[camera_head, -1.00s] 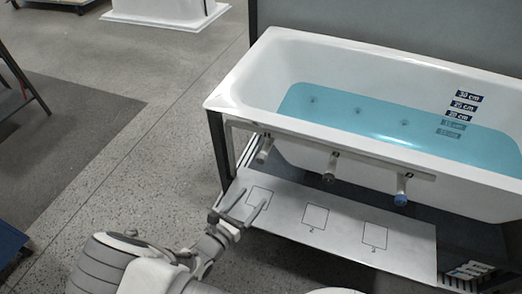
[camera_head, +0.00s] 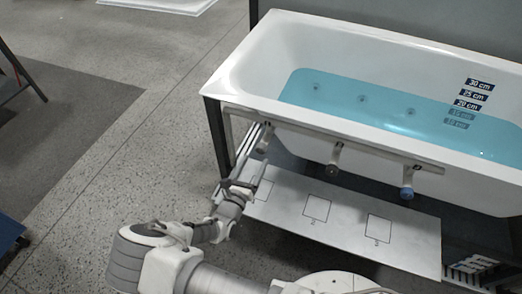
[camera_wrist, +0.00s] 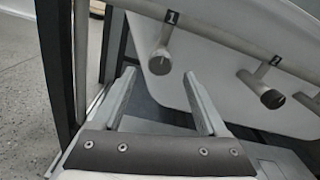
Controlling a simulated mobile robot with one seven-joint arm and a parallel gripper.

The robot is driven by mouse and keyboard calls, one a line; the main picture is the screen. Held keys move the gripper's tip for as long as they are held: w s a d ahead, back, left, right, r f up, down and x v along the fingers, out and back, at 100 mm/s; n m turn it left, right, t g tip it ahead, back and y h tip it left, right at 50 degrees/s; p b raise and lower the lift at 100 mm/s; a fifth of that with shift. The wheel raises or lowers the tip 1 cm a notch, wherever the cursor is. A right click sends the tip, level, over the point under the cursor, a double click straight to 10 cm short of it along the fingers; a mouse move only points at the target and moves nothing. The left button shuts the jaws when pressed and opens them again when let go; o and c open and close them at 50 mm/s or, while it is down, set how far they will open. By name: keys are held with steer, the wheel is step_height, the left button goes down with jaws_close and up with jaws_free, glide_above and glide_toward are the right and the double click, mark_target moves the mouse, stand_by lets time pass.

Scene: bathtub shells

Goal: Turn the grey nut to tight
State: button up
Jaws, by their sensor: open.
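Three stub pipes hang from the rail below the tub's front rim, each with an end piece. The leftmost end piece, at label 1, looks grey (camera_wrist: 159,63); in the head view this grey nut (camera_head: 264,146) is partly behind my gripper. The middle end piece (camera_wrist: 272,98) is darker, and the right one (camera_head: 407,192) is blue. My gripper (camera_wrist: 160,76) is open and empty. Its fingers point up toward the leftmost nut, which shows between and beyond the fingertips in the wrist view. In the head view my gripper (camera_head: 256,152) is at the tub's left front corner.
The white bathtub (camera_head: 240,84) holds blue water. A pale board (camera_head: 340,228) with marked squares lies below the pipes. A dark frame post (camera_head: 216,138) stands close left of my gripper. Open floor lies to the left.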

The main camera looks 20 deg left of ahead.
mark_target(260, 151)
steer(key=w, duration=0.4)
steer(key=w+b, duration=0.1)
steer(key=w, duration=0.1)
steer(key=shift+w+d, duration=0.25)
steer(key=shift+w, duration=0.05)
jaws_close()
